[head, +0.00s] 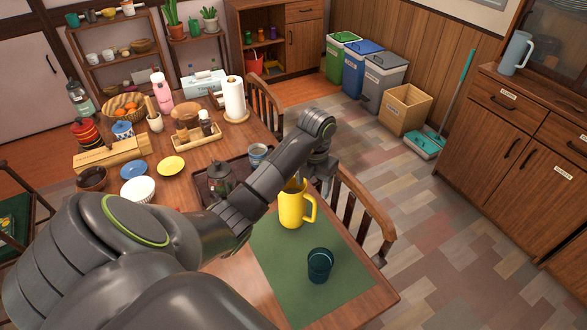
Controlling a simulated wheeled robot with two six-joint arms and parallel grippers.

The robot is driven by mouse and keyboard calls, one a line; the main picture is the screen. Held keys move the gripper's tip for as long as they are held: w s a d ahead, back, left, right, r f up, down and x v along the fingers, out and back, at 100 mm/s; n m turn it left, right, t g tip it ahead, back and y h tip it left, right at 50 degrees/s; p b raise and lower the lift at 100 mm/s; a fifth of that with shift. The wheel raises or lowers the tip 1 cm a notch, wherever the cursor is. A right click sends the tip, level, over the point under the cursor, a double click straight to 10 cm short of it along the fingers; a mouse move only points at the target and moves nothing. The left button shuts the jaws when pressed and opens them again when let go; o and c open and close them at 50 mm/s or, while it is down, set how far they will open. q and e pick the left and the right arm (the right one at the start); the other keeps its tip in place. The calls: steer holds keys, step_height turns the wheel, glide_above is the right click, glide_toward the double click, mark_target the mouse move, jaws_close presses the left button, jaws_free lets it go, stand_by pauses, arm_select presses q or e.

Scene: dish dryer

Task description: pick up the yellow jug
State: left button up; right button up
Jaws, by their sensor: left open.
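The yellow jug (291,210) stands upright on the table at the green placemat's (276,262) back edge, its handle facing right. My left arm reaches over the table from the lower left. My left gripper (316,180) is open and points down at the jug's top right, just behind the handle side. The gripper and wrist hide part of the jug's rim. I cannot tell whether the fingers touch it. My right gripper is not in view.
A dark teal cup (319,266) stands on the placemat in front of the jug. A dark tray (211,182) with a teapot (219,178) and a mug (257,155) lies to the left. Wooden chairs (366,208) line the table's right edge. Bowls and plates crowd the far left.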

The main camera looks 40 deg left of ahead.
mark_target(311, 197)
arm_select(q)
step_height(311, 197, down, 2)
steer(key=shift+b, duration=0.55)
steer(key=shift+f+b, duration=0.35)
steer(key=shift+s+f, duration=0.15)
steer(key=shift+f, duration=2.05)
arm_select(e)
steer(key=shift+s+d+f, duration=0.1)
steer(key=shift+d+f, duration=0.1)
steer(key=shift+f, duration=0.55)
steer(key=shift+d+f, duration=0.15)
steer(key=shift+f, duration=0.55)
arm_select(q)
steer(key=shift+c, duration=0.2)
jaws_close()
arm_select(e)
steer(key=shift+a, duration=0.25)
